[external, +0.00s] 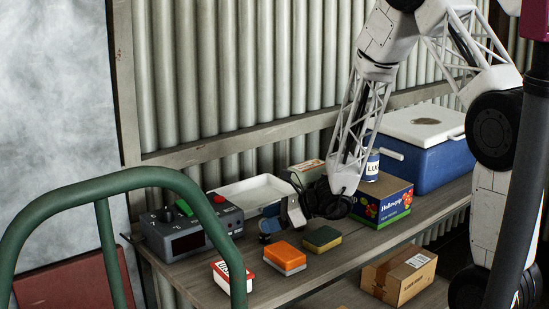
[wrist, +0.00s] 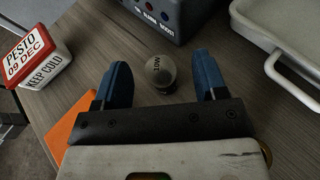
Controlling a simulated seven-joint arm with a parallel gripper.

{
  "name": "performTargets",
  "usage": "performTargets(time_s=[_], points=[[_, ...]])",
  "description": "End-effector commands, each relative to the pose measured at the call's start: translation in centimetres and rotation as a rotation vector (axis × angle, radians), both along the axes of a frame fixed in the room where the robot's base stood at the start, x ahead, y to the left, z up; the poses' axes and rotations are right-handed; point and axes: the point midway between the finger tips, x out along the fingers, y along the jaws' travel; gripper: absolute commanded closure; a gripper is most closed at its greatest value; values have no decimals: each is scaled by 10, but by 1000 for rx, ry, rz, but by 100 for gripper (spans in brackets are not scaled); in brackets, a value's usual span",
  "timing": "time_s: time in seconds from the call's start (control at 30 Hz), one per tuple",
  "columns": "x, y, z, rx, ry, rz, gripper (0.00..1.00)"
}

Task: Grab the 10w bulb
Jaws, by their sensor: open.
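The 10W bulb (wrist: 160,71) shows in the wrist view as a small rounded grey-white object with dark "10W" lettering. It rests on the wooden bench, just beyond and between the two blue fingertips. My gripper (wrist: 166,84) is open and empty, with one finger on each side of the gap. In the external view my gripper (external: 269,225) is low over the bench, right of the grey control box. I cannot make out the bulb in the external view.
The grey control box (external: 167,238) stands close behind the bulb. A white tray (external: 262,181) lies to the bulb's right in the wrist view. A red-and-white pesto container (external: 222,279), orange block (external: 284,254), and green-yellow sponge (external: 322,239) sit nearer the front edge. A Hollowgrip box (external: 398,203) is right.

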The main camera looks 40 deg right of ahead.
Motion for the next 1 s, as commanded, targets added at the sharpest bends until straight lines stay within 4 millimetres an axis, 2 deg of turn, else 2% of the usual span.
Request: performTargets(time_s=[0.4,1.0], points=[[20,25,-15,-1,1,1,34],[21,26,-15,0,0,0,34]])
